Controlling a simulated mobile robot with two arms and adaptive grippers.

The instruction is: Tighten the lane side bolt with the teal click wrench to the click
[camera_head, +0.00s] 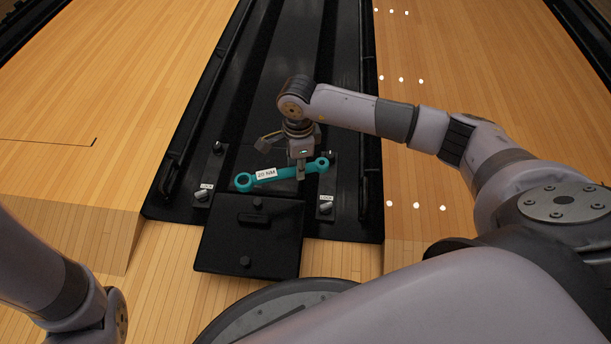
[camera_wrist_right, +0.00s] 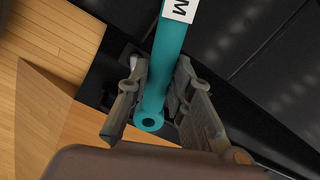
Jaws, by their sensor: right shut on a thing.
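The teal click wrench (camera_head: 286,173) shows a ring at each end and a white label; it also shows in the right wrist view (camera_wrist_right: 167,55). My right gripper (camera_head: 300,170) is shut on its handle near the smaller right-hand ring, with the fingers on either side of it in the wrist view (camera_wrist_right: 158,80). The larger ring points left, apart from the left bolt (camera_head: 201,196) in the picture. Another bolt (camera_head: 326,208) lies to the right. Both have small white labels too small to read surely. My left gripper is out of view.
A black cover plate (camera_head: 225,255) with a handle lies in front of the wrench. The dark channel (camera_head: 290,45) runs away between wooden lanes (camera_head: 130,70). Raised black rails (camera_head: 195,125) line the channel.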

